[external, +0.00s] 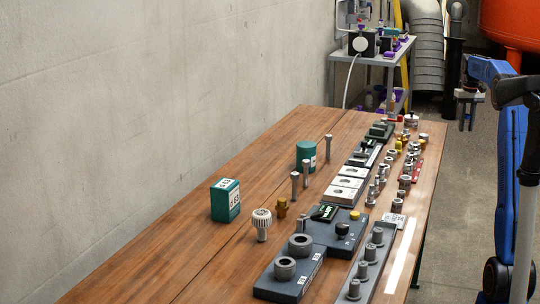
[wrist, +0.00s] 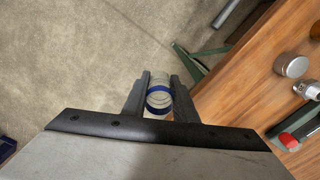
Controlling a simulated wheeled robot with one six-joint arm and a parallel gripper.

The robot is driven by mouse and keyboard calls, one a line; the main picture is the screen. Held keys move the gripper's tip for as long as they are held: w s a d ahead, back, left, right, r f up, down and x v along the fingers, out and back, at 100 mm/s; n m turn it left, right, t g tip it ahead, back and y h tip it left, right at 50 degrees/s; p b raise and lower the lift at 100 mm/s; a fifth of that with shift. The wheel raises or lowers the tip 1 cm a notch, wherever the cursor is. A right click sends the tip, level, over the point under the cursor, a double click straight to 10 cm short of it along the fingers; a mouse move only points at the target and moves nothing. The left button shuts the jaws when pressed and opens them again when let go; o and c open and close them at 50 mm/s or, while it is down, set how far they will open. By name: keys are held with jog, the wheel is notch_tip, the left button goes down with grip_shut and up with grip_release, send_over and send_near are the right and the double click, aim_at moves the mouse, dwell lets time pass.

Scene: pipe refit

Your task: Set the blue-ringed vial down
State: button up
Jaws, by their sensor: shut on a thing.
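The blue-ringed vial (wrist: 159,88) is a pale, clear-looking cylinder with blue bands. In the wrist view it sits between the two fingers of my gripper (wrist: 158,94), which is shut on it. The bare floor (wrist: 90,70) shows beneath and around it, left of the table edge. In the external view my gripper (external: 467,122) hangs beside the far right end of the wooden table (external: 270,150), off its edge. I cannot make out the vial in that view.
The table's right side is crowded with metal fittings, grey blocks (external: 287,278) and a red tray (external: 418,170). A green box (external: 225,200) and a green cylinder (external: 306,155) stand farther left. The table's left part is clear. A grey cart (external: 380,60) stands behind.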

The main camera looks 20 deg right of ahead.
jog(key=s+d+f+m, duration=0.2)
jog(key=s+d+f, duration=0.3)
jog(key=s+d, duration=0.6)
jog(key=s+d+f+m, duration=0.2)
jog(key=s+d+f, duration=0.3)
jog(key=s+d, duration=0.6)
jog(key=s, duration=0.3)
jog(key=shift+d+m, duration=0.25)
jog(key=shift+m, duration=0.05)
